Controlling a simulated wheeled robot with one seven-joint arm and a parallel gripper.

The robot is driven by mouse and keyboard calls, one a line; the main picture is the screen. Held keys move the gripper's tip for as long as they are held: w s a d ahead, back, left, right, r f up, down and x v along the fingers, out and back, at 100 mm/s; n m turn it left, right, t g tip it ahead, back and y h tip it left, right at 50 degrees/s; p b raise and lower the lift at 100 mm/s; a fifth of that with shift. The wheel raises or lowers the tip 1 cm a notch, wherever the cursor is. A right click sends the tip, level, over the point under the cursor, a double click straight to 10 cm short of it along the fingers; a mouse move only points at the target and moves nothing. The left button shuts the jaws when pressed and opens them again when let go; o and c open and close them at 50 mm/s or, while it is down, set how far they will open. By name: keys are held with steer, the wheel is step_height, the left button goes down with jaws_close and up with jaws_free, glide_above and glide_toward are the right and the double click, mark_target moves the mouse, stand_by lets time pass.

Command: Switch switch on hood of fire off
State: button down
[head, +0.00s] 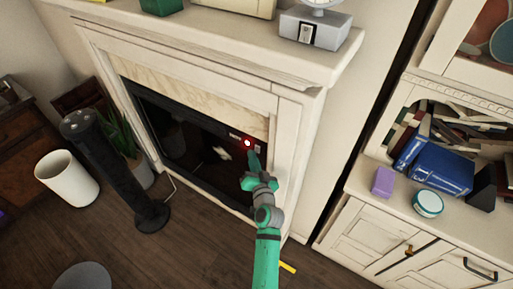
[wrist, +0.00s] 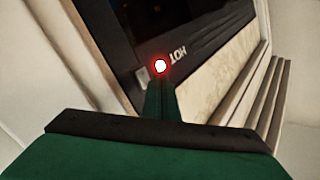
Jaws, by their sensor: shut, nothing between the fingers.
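The fireplace has a black hood band (head: 205,120) across the top of its dark opening. At the band's right end a small round light (head: 247,143) glows red with a white centre. In the wrist view the red light (wrist: 160,66) sits beside the white letters "HOT", with a small grey square piece (wrist: 143,74), which looks like the switch, to its left. My gripper (head: 253,157) is shut and empty, its tip just below the light. In the wrist view the narrow green fingers (wrist: 160,88) point at the light; whether they touch the panel I cannot tell.
A white mantel (head: 200,50) overhangs the fireplace and carries a grey scale (head: 315,30). A black tower fan (head: 115,170) and a white bin (head: 66,178) stand to the left. A cream bookshelf cabinet (head: 370,235) is to the right.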

steer(key=s+a, duration=0.3)
steer(key=s, duration=0.1)
steer(key=shift+f, duration=0.3)
stand_by(0.4)
stand_by(0.3)
steer(key=s+d+f+n+g+h, duration=0.1)
steer(key=s+f, duration=0.2)
steer(key=s, duration=0.8)
steer(key=s+d+f+n+h, duration=0.15)
steer(key=s+f, duration=0.25)
steer(key=s, duration=0.8)
steer(key=s+a+r+n, duration=0.1)
steer(key=s+r, duration=0.3)
steer(key=s, duration=0.7)
steer(key=s+a+r+n, duration=0.1)
steer(key=s+r, duration=0.4)
steer(key=s, duration=0.6)
steer(key=shift+s+r+g, duration=0.25)
steer(key=shift+g, duration=0.15)
